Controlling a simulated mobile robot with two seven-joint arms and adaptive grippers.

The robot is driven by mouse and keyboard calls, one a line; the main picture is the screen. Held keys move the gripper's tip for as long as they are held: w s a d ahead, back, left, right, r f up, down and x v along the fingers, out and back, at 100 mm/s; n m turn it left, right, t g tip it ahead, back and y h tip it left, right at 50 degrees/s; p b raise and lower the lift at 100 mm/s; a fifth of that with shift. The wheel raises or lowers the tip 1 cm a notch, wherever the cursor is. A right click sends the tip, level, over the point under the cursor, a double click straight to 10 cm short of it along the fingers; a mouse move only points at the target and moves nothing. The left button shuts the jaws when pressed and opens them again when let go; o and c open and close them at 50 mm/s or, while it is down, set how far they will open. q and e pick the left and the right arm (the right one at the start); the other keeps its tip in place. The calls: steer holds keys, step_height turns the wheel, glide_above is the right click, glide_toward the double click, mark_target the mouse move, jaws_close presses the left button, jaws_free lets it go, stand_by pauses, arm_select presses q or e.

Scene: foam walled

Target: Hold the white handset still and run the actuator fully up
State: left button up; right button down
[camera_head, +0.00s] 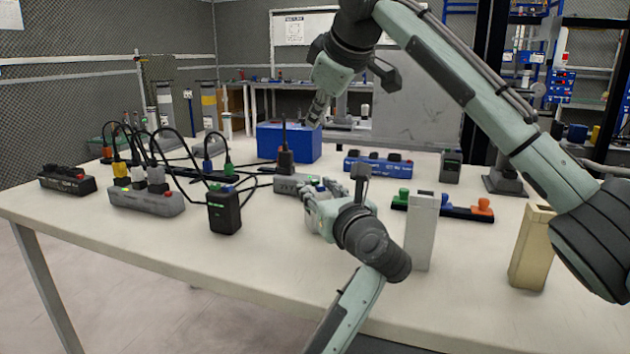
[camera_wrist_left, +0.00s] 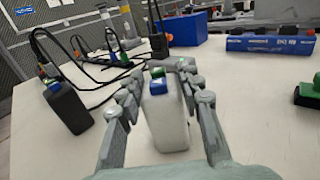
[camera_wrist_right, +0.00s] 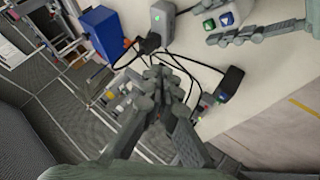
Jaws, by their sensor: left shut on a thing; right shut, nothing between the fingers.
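The white handset (camera_wrist_left: 168,122) stands upright between the fingers of my left gripper (camera_wrist_left: 160,88), with a green and a blue button on top. The buttons also show in the right wrist view, with the handset (camera_wrist_right: 222,17) between the left fingers. In the head view my left gripper (camera_head: 322,190) is low over the table and mostly hides the handset. My right gripper (camera_head: 318,110) is raised in front of the blue box; its fingers (camera_wrist_right: 160,88) are shut and empty in its own wrist view. I cannot tell which thing is the actuator.
A grey power block (camera_head: 297,183) with a black plug is beside my left gripper. A black handset (camera_head: 223,212) and a cabled power strip (camera_head: 146,200) are left. A white upright box (camera_head: 421,232) and a beige one (camera_head: 531,248) stand right. A blue box (camera_head: 289,141) is behind.

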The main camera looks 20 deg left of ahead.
mark_target(315, 183)
steer(key=shift+f, duration=4.35)
steer(key=shift+f, duration=0.1)
steer(key=shift+f, duration=0.3)
steer(key=shift+f, duration=0.6)
steer(key=shift+r, duration=0.15)
stand_by(1.5)
steer(key=shift+r, duration=0.85)
